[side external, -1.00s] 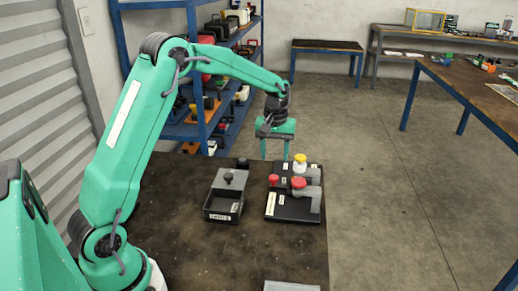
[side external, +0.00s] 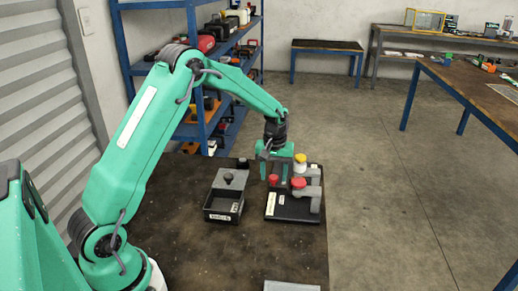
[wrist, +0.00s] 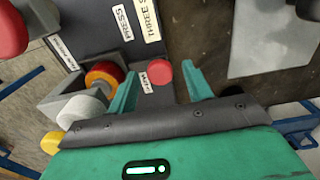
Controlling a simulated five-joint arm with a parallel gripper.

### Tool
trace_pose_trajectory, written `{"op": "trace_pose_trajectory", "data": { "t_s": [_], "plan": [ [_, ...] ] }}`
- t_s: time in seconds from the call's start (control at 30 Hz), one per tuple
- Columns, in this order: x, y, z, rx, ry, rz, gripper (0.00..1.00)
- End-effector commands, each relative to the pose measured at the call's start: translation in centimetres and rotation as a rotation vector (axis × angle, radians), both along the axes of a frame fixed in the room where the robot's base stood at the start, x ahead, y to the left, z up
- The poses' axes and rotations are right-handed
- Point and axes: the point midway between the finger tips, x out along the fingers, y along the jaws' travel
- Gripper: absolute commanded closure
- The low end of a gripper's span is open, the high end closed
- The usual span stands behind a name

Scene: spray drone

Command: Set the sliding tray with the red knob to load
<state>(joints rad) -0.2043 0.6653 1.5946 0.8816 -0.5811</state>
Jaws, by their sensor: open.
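A black panel (side external: 285,214) carries a red knob (side external: 274,180) near its left edge. A second red knob (side external: 298,183) sits on a grey block to its right. My gripper (side external: 277,178) is open and points down over the panel's back left part, close to the left red knob. In the wrist view, that knob (wrist: 162,72) shows in the gap between my two fingertips (wrist: 160,80), beside a small white label, and the gripper is not closed on it. The depth between fingertips and knob is hard to judge. The other red knob (wrist: 10,28) is at the upper left.
A yellow-capped white part (side external: 300,160) stands at the panel's back right. Left of the panel is a black box (side external: 222,207) with a grey lid (side external: 231,180) and black knob. The front of the table (side external: 190,255) is mostly clear.

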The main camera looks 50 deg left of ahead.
Motion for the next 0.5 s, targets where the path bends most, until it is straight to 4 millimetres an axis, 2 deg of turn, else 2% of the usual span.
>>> {"op": "trace_pose_trajectory", "data": {
  "t_s": [0.2, 0.43, 0.5],
  "plan": [
    [0.00, 0.00, -0.01, 0.000, 0.000, 0.000, 0.52],
    [0.00, 0.00, 0.01, 0.000, 0.000, 0.000, 0.97],
    [0.00, 0.00, 0.02, 0.000, 0.000, 0.000, 1.00]
  ]
}}
